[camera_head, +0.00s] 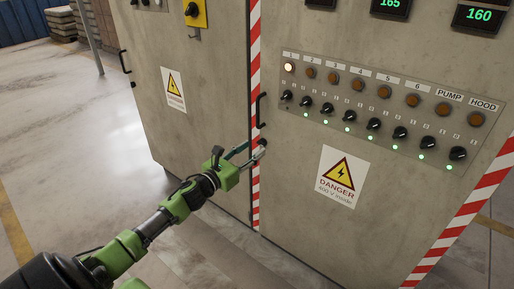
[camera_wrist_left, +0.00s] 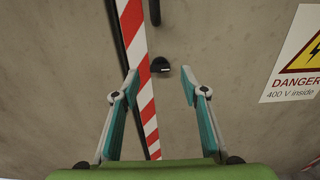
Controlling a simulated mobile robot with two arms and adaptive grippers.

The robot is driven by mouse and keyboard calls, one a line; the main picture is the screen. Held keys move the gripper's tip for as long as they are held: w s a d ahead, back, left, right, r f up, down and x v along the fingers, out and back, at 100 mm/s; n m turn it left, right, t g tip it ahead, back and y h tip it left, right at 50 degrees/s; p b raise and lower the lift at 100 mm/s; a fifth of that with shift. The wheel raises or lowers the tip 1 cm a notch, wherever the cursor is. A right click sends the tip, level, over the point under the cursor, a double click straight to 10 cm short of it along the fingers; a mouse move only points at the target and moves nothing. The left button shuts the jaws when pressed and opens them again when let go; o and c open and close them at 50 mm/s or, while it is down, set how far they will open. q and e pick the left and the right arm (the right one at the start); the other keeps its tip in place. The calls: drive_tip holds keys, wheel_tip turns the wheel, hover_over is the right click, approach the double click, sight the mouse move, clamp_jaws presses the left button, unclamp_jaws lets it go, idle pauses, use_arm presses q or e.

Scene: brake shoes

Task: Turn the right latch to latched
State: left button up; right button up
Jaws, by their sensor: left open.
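The right latch, a small dark knob (camera_wrist_left: 160,65), sits on the grey cabinet door just right of the red-and-white striped edge. In the left wrist view its pale-marked end points right, so it lies about horizontal. My left gripper (camera_head: 254,148) is open, its teal fingers spread. In the left wrist view the latch shows ahead, in the gap between the two fingertips (camera_wrist_left: 160,84), with no contact seen. In the head view the fingertips largely cover the latch. My right gripper is in neither view.
A black door handle (camera_head: 259,109) stands out above the latch. To the right are a panel of knobs and lamps (camera_head: 373,105) and a danger sign (camera_head: 342,176). The left cabinet door (camera_head: 205,60) adjoins the striped edge. Open floor (camera_head: 75,130) lies to the left.

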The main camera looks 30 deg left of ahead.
sight(260, 144)
use_arm(q)
drive_tip(key=shift+w+d, duration=0.15)
drive_tip(key=shift+w, duration=1.65)
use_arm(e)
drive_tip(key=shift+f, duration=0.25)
use_arm(q)
drive_tip(key=c, duration=1.1)
